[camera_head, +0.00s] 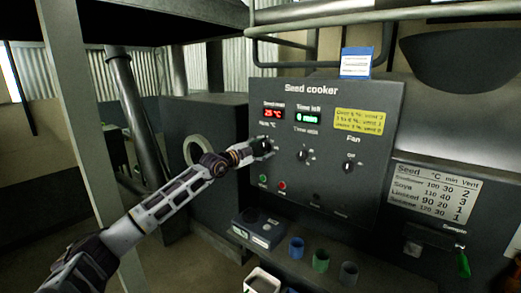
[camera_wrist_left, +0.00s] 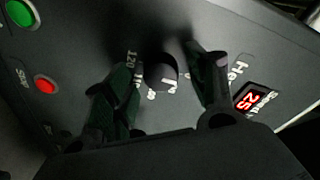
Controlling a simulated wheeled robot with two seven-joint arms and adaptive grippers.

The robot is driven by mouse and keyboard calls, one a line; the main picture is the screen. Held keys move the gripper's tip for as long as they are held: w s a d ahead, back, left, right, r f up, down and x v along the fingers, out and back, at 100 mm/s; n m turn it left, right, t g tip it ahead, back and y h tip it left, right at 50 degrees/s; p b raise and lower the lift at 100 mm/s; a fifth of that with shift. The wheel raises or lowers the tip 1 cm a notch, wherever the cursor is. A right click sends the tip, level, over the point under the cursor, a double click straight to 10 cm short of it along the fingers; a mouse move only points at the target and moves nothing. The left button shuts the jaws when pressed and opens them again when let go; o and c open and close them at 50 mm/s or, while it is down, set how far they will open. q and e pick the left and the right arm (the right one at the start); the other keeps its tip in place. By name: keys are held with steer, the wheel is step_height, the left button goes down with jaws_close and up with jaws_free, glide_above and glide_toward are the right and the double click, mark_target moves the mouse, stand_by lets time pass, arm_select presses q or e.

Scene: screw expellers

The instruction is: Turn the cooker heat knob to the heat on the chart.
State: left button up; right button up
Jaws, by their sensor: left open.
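The seed cooker panel (camera_head: 375,110) faces me, with a red display (camera_head: 273,113) reading 25 °C. My left gripper (camera_head: 260,148) is at the panel's left side, below that display, and largely hides the heat knob there. In the left wrist view the dark round heat knob (camera_wrist_left: 160,72) sits between my two spread fingers, with a gap visible to the right finger. Contact with the left finger cannot be told. The numbers around the knob are partly hidden. The white chart (camera_head: 432,193) at the right lists seeds with °C, minutes and vent; its small figures are hard to read. My right gripper is not seen.
A time knob (camera_head: 303,155) and a fan knob (camera_head: 348,166) are to the right. A green button (camera_head: 263,178) and a red button (camera_head: 282,186) sit just below my gripper. Several cups, including a blue one (camera_head: 296,247), stand below the panel. A yellow note (camera_head: 359,121) is above.

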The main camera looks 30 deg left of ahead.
arm_select(q)
steer(key=c, duration=1)
steer(key=shift+c, duration=0.2)
